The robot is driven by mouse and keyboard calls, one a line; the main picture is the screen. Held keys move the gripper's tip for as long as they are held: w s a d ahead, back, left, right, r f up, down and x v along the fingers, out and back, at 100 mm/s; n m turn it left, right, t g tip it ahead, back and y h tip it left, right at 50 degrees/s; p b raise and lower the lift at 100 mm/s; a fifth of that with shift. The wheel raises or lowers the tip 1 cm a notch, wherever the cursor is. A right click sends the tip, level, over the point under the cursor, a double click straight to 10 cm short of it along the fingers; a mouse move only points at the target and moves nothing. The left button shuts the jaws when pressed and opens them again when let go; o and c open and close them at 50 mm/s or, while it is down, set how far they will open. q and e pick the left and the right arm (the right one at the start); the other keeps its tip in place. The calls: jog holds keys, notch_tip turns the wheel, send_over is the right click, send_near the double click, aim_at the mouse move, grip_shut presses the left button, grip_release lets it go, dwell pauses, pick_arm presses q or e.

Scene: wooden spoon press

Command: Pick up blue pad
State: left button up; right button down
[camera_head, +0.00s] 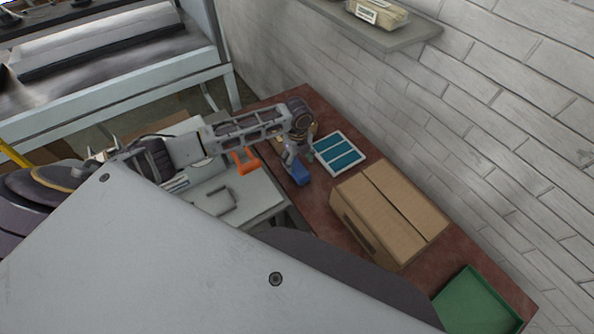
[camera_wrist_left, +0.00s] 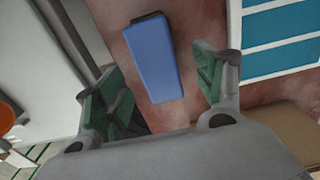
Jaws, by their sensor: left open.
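The blue pad (camera_wrist_left: 153,58) lies on the reddish-brown table top in the left wrist view, a blue block with a dark end. In the head view the blue pad (camera_head: 300,175) shows just below my left gripper (camera_head: 297,160). In the left wrist view my left gripper (camera_wrist_left: 160,95) is open, with one green-lined finger to each side of the near end of the pad. The fingers look apart from the pad, and nothing is held. My right gripper is in neither view.
A white-framed panel with blue-green strips (camera_head: 338,152) lies beside the pad. A cardboard box (camera_head: 390,213) and a green tray (camera_head: 477,303) stand along the table toward the lower right. An orange object (camera_head: 245,162) is left of the gripper. A brick wall borders the table.

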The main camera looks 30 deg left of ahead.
aim_at(297, 166)
pick_arm(q)
jog(key=shift+s+a+f, duration=0.1)
jog(key=shift+s+f, duration=0.05)
jog(key=shift+f, duration=1.95)
jog(key=c, duration=1.2)
jog(key=shift+r, duration=0.15)
jog(key=shift+r, duration=4.9)
